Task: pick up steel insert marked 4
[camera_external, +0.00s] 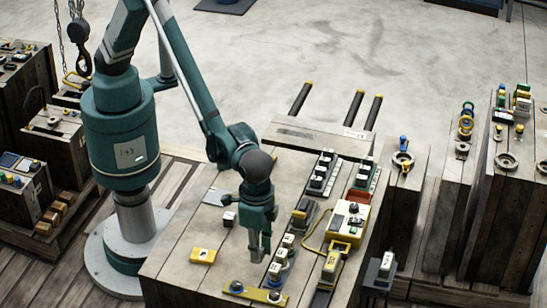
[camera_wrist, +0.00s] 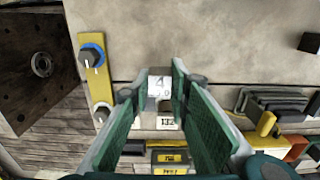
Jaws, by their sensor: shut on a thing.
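The steel insert marked 4 (camera_wrist: 159,82) is a small light-grey block with a dark 4 on its face. In the wrist view it sits between the fingertips of my gripper (camera_wrist: 158,88), which is shut on it. In the external view my gripper (camera_external: 259,252) points straight down over the front of the wooden table block. I cannot make out the insert there, nor tell whether it is clear of the surface. Just below it in the wrist view is a white label reading 132 (camera_wrist: 167,123).
A yellow bar with knobs (camera_wrist: 98,97) lies left of my gripper. Labelled blocks (camera_external: 288,241) stand close on its right in the external view, with a yellow-and-white box (camera_external: 346,222) beyond. A yellow block (camera_external: 203,256) lies to the left. Bare wood surrounds it.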

